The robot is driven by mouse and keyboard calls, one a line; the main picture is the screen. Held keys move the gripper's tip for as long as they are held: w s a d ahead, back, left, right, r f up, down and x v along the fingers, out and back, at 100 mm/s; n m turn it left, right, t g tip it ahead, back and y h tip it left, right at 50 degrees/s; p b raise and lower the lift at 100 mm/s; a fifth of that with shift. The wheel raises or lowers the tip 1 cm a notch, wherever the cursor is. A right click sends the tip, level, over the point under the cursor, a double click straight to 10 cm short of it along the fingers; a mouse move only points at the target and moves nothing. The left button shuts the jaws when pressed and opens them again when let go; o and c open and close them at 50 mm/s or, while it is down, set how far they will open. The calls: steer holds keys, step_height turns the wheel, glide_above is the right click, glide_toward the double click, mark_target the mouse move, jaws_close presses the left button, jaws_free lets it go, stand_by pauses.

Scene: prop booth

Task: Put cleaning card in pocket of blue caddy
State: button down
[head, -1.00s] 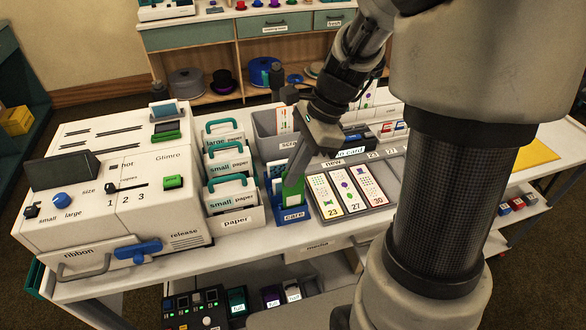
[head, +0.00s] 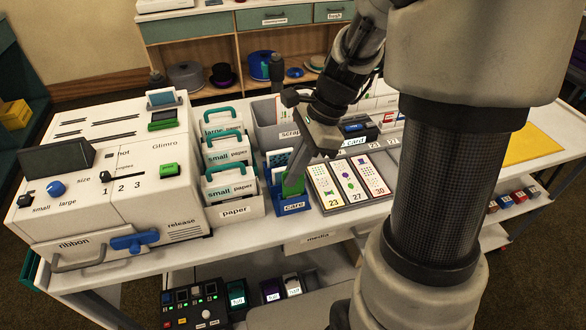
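The blue caddy (head: 292,208), labelled "care", stands at the table's front between the paper holders and a tray of numbered cards. Pale blue-and-white card-like pieces (head: 278,159) and a green piece show at its back and left. I cannot tell which, if any, is the cleaning card. My gripper (head: 292,186) points down, its grey fingers at the caddy's opening and overlapping the green piece in the picture. The fingers hide part of the caddy's inside. Whether they are apart, or hold a card, is not clear.
A large white machine (head: 110,185) fills the table's left. Paper holders (head: 233,206) stand close left of the caddy. A grey bin (head: 268,130) is behind it. The numbered-card tray (head: 345,205) lies close to its right. A yellow sheet (head: 530,148) lies far right.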

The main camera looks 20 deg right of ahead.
steer(key=shift+f, duration=0.4)
steer(key=c, duration=1.9)
jaws_free()
steer(key=shift+r, duration=0.1)
steer(key=p+v, duration=0.3)
steer(key=v, duration=1.4)
steer(key=shift+r, duration=0.1)
